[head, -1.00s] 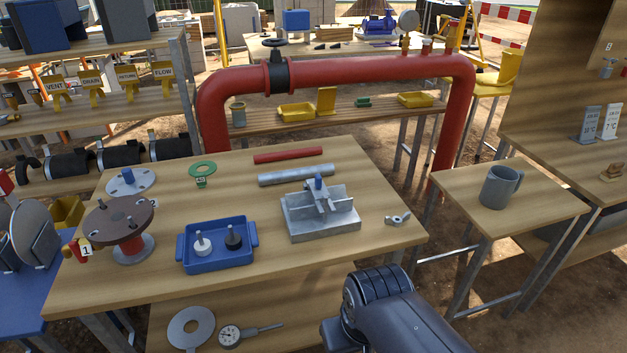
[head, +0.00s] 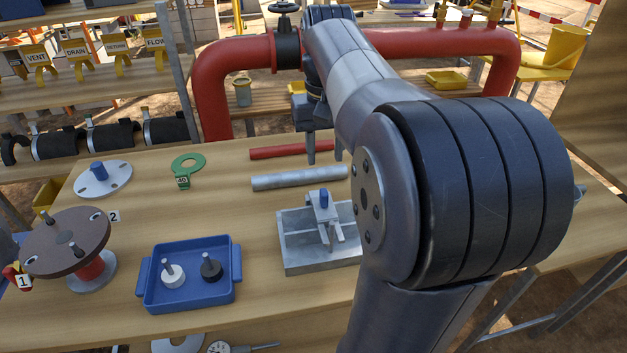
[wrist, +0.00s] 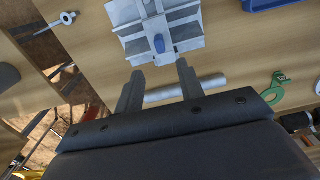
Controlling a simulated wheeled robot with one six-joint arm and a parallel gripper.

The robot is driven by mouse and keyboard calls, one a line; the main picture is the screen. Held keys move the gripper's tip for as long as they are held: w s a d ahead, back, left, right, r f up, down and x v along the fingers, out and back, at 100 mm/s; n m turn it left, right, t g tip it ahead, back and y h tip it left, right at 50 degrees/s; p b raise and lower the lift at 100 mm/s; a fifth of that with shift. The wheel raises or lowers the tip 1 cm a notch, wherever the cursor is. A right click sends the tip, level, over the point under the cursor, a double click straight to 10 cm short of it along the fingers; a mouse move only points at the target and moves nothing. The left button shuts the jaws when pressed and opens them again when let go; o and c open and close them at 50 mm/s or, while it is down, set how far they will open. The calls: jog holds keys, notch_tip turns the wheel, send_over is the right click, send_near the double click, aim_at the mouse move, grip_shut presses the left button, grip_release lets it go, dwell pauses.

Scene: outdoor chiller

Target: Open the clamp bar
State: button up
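The clamp bar (head: 327,212) is a short grey bar with a blue knob (head: 323,197), lying across the top of a grey metal block fixture (head: 300,262) on the wooden table. My arm hides the fixture's right end in the head view. My gripper (head: 325,158) is over the table just behind the fixture, fingers pointing down. In the wrist view my gripper (wrist: 157,68) is open, its two fingers apart with nothing between them. The blue knob (wrist: 159,43) shows just past the fingertips, roughly centred between them, with the bar (wrist: 155,22) beyond.
A silver rod (head: 290,179) and a red rod (head: 290,151) lie behind the fixture. A blue tray (head: 190,298) with two small knobbed pieces stands left of it. A red pipe (head: 222,90) rises behind the table.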

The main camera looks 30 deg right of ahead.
aim_at(324, 191)
notch_tip(324, 191, down, 10)
jog(key=shift+s+f+b, duration=0.1)
jog(key=shift+f+b, duration=0.1)
jog(key=shift+b, duration=0.45)
grip_shut()
dwell(0.3)
